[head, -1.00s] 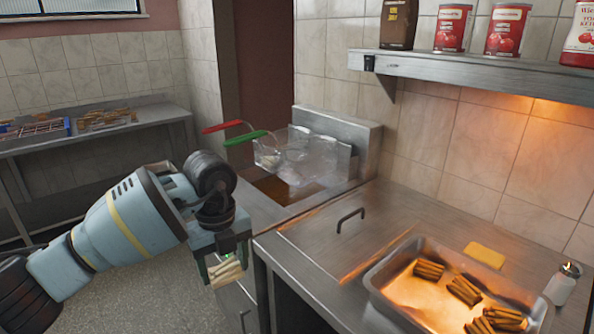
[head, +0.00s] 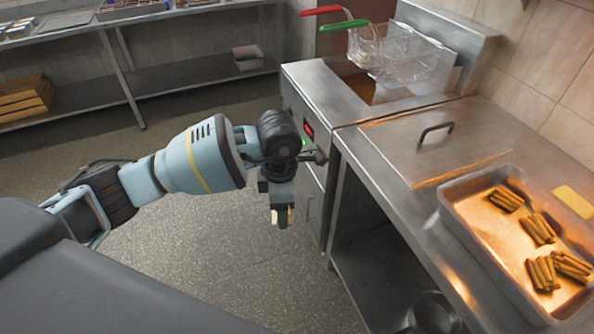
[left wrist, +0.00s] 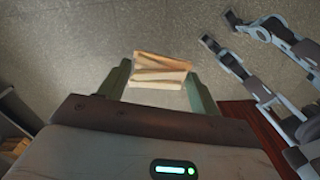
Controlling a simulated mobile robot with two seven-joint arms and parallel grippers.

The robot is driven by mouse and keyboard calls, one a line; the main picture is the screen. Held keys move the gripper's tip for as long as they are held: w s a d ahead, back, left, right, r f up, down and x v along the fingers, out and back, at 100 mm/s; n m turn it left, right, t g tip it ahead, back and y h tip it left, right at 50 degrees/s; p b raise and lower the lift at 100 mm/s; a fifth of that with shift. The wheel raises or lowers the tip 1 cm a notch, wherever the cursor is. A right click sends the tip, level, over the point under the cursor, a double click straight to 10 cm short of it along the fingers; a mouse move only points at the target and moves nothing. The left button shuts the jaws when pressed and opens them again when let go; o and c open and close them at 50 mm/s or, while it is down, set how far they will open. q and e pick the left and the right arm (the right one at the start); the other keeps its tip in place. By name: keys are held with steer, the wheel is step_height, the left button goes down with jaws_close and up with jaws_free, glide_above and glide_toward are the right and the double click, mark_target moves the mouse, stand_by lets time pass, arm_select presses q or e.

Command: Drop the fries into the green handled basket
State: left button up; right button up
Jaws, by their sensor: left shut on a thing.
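The fryer basket with the green handle (head: 343,27) rests at the fryer in the upper part of the head view. Its clear wire body (head: 412,58) sits side by side with the red-handled basket, and I cannot separate the two bodies well. My left gripper (head: 282,218) hangs over the floor in front of the fryer cabinet, lower than the fryer top and apart from the basket. In the left wrist view it is shut on a small bundle of pale fries (left wrist: 160,70), held between its fingers. My right gripper is not seen.
The red handle (head: 320,10) lies beside the green one. A closed metal lid with a black grip (head: 436,132) covers the counter right of the fryer. A tray (head: 478,243) with several brown fry bundles stands at the right. Open floor lies below my left arm.

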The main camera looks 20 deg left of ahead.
arm_select(q)
steer(key=s+a+f+m, duration=0.1)
steer(key=s+f+m, duration=0.3)
steer(key=m, duration=0.7)
steer(key=s+a+f+m, duration=0.1)
steer(key=s+f+m, duration=0.2)
steer(key=s+m, duration=0.6)
steer(key=m+p, duration=0.1)
steer(key=m, duration=0.2)
steer(key=shift+a+f, duration=0.3)
steer(key=shift+f, duration=0.05)
steer(key=shift+w+d, duration=0.1)
